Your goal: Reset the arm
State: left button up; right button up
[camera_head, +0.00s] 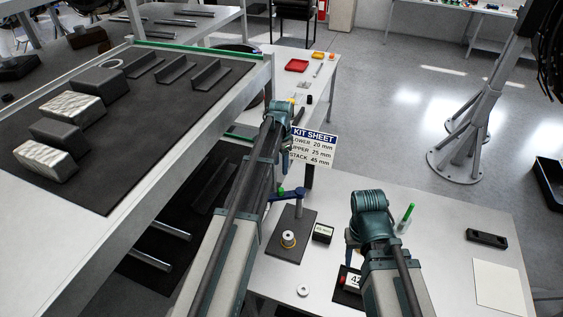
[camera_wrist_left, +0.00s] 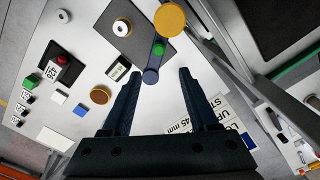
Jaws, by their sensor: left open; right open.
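A blue swing arm (camera_head: 290,194) with a green knob (camera_head: 281,190) sits on a post over a dark plate (camera_head: 305,238). In the left wrist view the blue arm (camera_wrist_left: 151,76), its green knob (camera_wrist_left: 158,49) and a yellow disc (camera_wrist_left: 169,20) lie in a line ahead of my fingers. My left gripper (camera_wrist_left: 160,73) is open; the blue arm's rounded end appears between its fingertips, but the depth gap is unclear. A white-and-brass spool (camera_head: 288,239) stands on the plate.
A kit sheet sign (camera_head: 313,146) stands beside my left wrist. A small labelled block (camera_head: 322,233), white ring (camera_head: 303,290), green marker (camera_head: 406,216), black tray (camera_head: 487,238) and white sheet (camera_head: 498,287) are on the table. A shelf (camera_head: 150,90) with metal blocks is at left.

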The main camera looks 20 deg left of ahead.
pick_arm(q)
jog(key=s+d+f+n+b, duration=0.1)
jog(key=s+d+f+b, duration=0.5)
jog(key=s, duration=0.3)
jog(key=s+d+f+n+b, duration=0.1)
jog(key=s+d+f+b, duration=0.5)
jog(key=s, duration=0.4)
jog(key=s+d+f+n+y+b, duration=0.1)
jog(key=s+d+f+n+b, duration=0.1)
jog(key=s+d+f+b, duration=0.5)
jog(key=shift+s+f+b, duration=0.8)
jog(key=shift+s+b, duration=0.05)
jog(key=shift+s, duration=0.35)
jog(key=shift+d, duration=0.1)
